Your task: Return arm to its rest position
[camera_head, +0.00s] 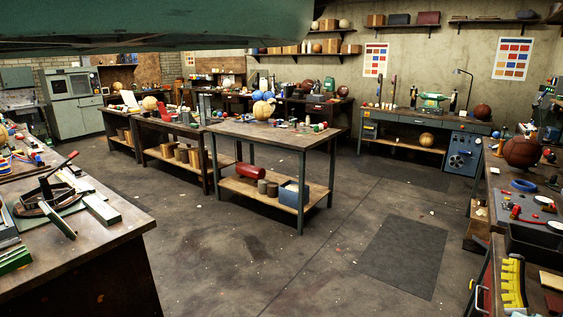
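My gripper is not in view, and no part of the frame shows what it holds. The task names no other object. The nearest work surfaces are a wooden workbench (118,222) at the left front and a cluttered bench (500,180) at the right. A dark-topped table (290,138) with grey legs stands in the middle of the room. A pale ball (262,110) and small tools lie on it.
Open concrete floor (290,270) lies between the benches, with a dark mat (403,257) on the right. A dark brown ball (522,151) sits on the right bench. A grey-blue bench (425,122) stands at the back wall. Shelves hang above it.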

